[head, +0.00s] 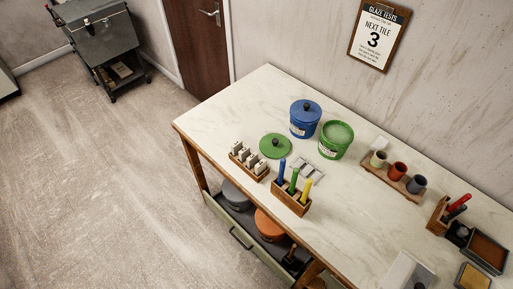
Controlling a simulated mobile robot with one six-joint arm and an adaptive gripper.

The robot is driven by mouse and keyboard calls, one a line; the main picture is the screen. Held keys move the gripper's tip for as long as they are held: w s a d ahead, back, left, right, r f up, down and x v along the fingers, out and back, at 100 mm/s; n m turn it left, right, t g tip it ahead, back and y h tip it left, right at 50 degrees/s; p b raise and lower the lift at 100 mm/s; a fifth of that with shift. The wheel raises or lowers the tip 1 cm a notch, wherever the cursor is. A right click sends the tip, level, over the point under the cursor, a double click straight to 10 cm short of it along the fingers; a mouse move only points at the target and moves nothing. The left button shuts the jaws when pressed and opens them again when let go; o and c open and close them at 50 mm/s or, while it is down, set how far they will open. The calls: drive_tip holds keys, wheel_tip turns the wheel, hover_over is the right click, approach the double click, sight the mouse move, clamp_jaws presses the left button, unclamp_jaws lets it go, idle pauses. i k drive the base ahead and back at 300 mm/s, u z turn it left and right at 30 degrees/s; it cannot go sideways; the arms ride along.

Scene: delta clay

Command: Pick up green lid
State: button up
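The green lid (268,149) lies flat on the white marbled tabletop, its dark knob facing up. It is left of an open green tub (335,140) that shows pale green contents. A blue tub (304,119) with its blue lid on stands behind the lid, to the right. A wooden rack of white pieces (249,161) sits close to the lid's front left. My gripper is not in view.
A wooden holder with blue, green and yellow tools (293,190) stands in front of the lid. A rack of small cups (394,175) is to the right. An open drawer (245,238) juts out below the table's front edge. The table's far left end is clear.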

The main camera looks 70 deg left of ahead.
sight(273, 145)
drive_tip(key=k, duration=1.8)
drive_tip(key=u, duration=1.6)
drive_tip(key=i, duration=1)
